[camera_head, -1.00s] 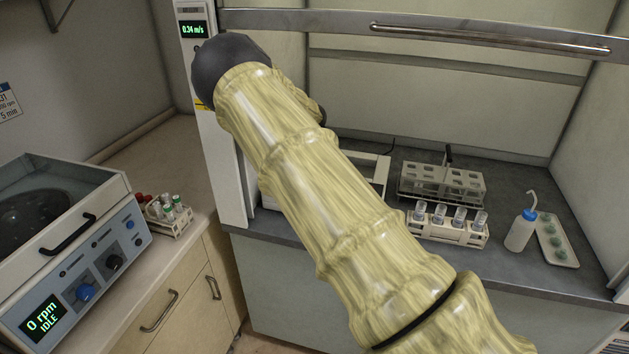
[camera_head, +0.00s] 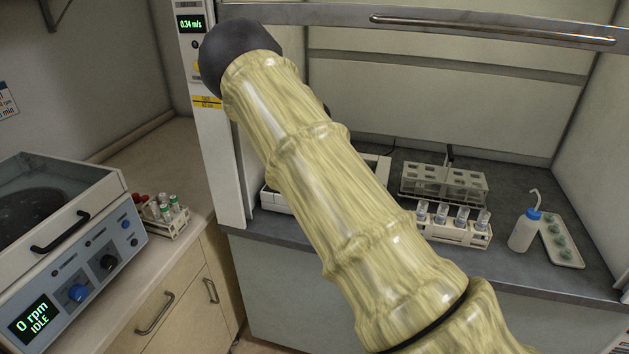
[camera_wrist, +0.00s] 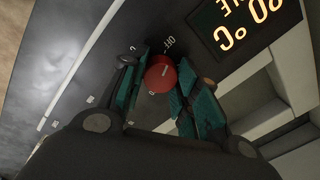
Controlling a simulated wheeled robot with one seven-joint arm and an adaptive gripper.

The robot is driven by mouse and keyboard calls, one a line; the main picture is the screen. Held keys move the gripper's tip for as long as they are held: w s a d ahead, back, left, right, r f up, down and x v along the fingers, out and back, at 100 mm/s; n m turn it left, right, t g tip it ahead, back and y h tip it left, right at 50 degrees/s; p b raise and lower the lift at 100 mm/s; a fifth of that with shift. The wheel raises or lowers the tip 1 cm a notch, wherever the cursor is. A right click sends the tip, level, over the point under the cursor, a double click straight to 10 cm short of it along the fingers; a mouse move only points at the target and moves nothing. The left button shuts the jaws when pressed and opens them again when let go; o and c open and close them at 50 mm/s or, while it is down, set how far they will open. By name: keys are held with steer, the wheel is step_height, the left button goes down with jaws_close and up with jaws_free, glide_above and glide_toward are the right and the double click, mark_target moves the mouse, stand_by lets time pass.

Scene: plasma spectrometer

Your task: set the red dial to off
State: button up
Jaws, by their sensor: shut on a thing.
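The red dial (camera_wrist: 160,75) is in the wrist view, on a dark panel (camera_wrist: 95,75). It is round, with a pale mark near its lower edge. The word OFF is printed on the panel just above it. My gripper (camera_wrist: 159,85) has its teal-padded fingers on both sides of the dial and is shut on it. The head view does not show the red dial or my gripper; my arm fills the middle of that view.
A lit display (camera_wrist: 240,25) is beside the dial in the wrist view. In the head view a centrifuge (camera_head: 60,250) with blue and black knobs stands at left. A fume hood holds tube racks (camera_head: 455,225) and a wash bottle (camera_head: 525,230).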

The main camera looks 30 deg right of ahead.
steer(key=shift+f+n, duration=0.15)
steer(key=shift+n, duration=0.45)
steer(key=o, duration=1)
steer(key=r, duration=1.2)
steer(key=shift+s+a, duration=0.1)
steer(key=shift+s, duration=0.2)
